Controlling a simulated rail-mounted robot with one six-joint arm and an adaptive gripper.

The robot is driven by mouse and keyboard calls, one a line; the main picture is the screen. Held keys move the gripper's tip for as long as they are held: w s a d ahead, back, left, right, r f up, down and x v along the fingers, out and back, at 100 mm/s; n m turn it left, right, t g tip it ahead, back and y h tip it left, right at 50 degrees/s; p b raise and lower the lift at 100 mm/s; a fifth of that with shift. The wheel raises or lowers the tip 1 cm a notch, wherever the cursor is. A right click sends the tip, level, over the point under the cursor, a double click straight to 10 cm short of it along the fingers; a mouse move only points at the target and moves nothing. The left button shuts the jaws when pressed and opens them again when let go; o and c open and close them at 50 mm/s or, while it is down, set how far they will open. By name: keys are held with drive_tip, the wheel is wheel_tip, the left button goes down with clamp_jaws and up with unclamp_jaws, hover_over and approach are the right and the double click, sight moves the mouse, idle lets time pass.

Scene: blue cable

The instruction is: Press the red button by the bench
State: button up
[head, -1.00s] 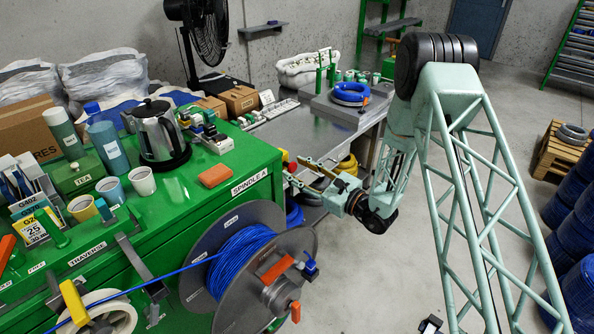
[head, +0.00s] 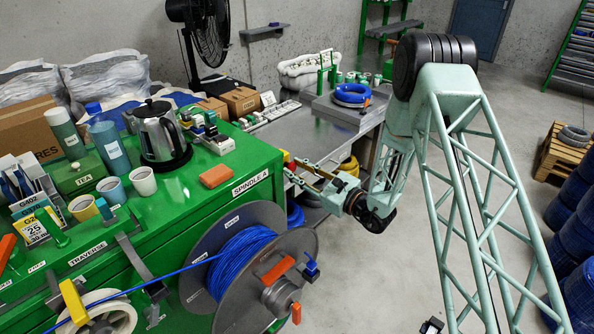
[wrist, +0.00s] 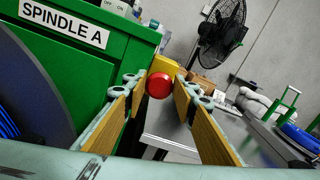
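The red button (wrist: 158,85) is a round red cap on a yellow housing (wrist: 163,66) at the end of the green bench (wrist: 95,60). In the wrist view it shows between and beyond the fingertips of my gripper (wrist: 160,92). The fingers have wooden-looking pads and stand apart with nothing between them. In the head view my gripper (head: 292,168) reaches left to the bench's right end, where a bit of the yellow housing (head: 286,157) shows. I cannot tell from these views whether a fingertip touches the button.
A large grey spool with blue cable (head: 240,262) stands in front of the bench, below left of my gripper. A grey metal table (head: 290,127) with a blue cable coil (head: 352,94) lies behind. The floor (head: 400,270) to the right is clear near the arm.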

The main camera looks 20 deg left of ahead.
drive_tip(key=o, duration=0.4)
drive_tip(key=shift+a, duration=0.2)
drive_tip(key=shift+d, duration=0.25)
drive_tip(key=shift+v, duration=5.8)
drive_tip(key=shift+r, duration=0.1)
